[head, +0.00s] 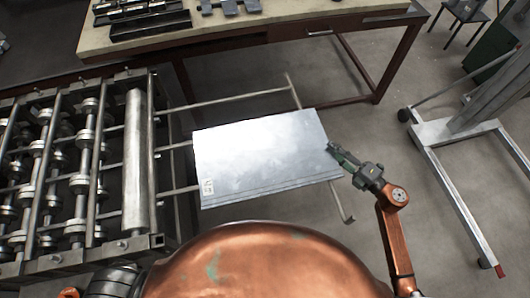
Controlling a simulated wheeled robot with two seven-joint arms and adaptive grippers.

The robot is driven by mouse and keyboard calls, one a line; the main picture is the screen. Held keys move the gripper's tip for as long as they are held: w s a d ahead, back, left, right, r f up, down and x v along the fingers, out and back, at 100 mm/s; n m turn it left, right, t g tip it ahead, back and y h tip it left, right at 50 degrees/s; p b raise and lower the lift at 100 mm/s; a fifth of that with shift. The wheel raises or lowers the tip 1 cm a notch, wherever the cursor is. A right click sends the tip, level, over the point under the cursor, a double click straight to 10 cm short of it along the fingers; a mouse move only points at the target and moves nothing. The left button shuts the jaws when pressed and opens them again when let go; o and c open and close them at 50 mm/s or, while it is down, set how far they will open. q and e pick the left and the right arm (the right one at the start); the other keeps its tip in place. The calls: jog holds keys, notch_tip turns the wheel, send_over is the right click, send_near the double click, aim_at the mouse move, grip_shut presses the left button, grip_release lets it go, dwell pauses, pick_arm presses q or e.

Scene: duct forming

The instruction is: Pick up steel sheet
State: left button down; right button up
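The steel sheet (262,158) is a bright, flat rectangle in the middle of the head view. It lies across the thin support rails that reach out from the roller machine, and it has a small label near its lower left corner. My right gripper (335,150) is at the sheet's right edge, with its fingertips at or very close to that edge. The view is too small to tell whether the fingers are closed around the sheet. My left gripper is not in view; only parts of my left arm show at the bottom left.
The roller machine (137,165) with several roller shafts fills the left side. A workbench (250,30) with dark trays and metal parts stands behind the sheet. A grey wheeled metal frame (450,165) stands at the right. Bare floor lies between the sheet and that frame.

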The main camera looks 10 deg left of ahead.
jog(key=x, duration=0.3)
grip_shut()
dwell(0.6)
jog(key=shift+r, duration=0.1)
